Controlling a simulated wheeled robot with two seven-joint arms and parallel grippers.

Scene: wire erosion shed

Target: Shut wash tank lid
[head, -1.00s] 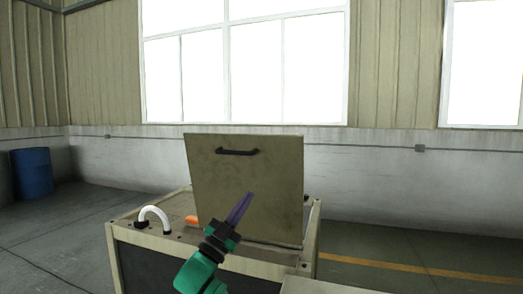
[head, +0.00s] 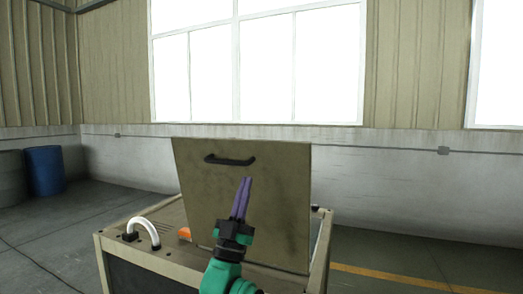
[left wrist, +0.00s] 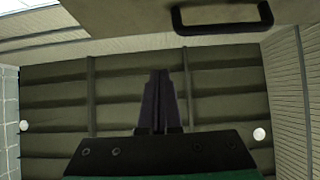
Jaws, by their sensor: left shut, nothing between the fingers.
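The wash tank lid (head: 200,205) is a worn brown-olive panel standing open, raised steeply above the tank (head: 98,247). Its dark bar handle (head: 230,160) is near the upper edge; in the left wrist view the handle (left wrist: 222,20) shows at the top. My left gripper (head: 244,180), with purple fingers, is shut and empty. It points up in front of the lid, with its tips just below and right of the handle in the head view. I cannot tell whether it touches the lid. The left wrist view shows its closed fingers (left wrist: 159,74). My right gripper is not in view.
A white curved hose (head: 146,226) rises from the tank's top left of the lid. A small orange thing (head: 184,233) lies beside the lid's lower left edge. A blue barrel (head: 45,171) stands far left. Open floor lies to the right.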

